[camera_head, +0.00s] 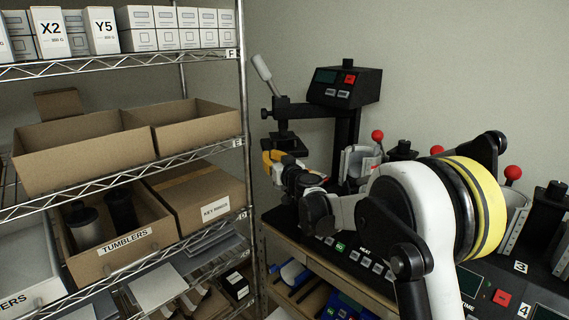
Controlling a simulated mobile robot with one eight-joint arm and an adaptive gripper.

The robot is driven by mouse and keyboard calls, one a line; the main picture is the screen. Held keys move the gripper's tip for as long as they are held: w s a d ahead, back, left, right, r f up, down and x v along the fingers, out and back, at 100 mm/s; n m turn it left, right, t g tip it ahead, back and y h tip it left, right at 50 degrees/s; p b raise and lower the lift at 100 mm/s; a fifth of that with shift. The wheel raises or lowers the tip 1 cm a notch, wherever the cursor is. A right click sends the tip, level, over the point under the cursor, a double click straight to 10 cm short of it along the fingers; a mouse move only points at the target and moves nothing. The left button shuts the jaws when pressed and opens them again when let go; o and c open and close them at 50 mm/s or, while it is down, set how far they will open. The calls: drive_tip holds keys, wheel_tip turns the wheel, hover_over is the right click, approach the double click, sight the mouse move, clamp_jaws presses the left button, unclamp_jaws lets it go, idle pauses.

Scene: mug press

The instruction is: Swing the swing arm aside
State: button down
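The black swing arm (297,108) of the press reaches left from an upright black column (346,135). A pale lever handle (262,72) leans up and left from its outer end, and a black head (285,143) hangs below that end. My gripper (285,168) is below and close beside the hanging head, seen from behind and partly hidden by my arm's wrist. A yellow-orange part shows just under the head; I cannot tell whether it belongs to my gripper or to another thing. Whether the fingers touch the press or are open is unclear.
A wire shelf rack (243,125) with cardboard boxes stands close on the left. A control box (345,86) tops the column. Mug presses with red knobs (512,173) line the counter at right, partly behind my arm. Open wall space lies above the press.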

sight(263, 146)
drive_tip(key=shift+w+a+m+t+h+p, duration=0.15)
drive_tip(key=shift+w+a+m+h, duration=0.35)
drive_tip(key=shift+w+h, duration=0.6)
drive_tip(key=shift+w+a+m+t+h+p, duration=0.1)
drive_tip(key=shift+w+a+m+t+h, duration=0.3)
drive_tip(key=shift+w, duration=1.15)
drive_tip(key=shift+w+a+m+g+h+p, duration=0.2)
drive_tip(key=shift+w+m+h, duration=0.5)
drive_tip(key=shift+w+h, duration=0.5)
drive_tip(key=shift+w, duration=0.2)
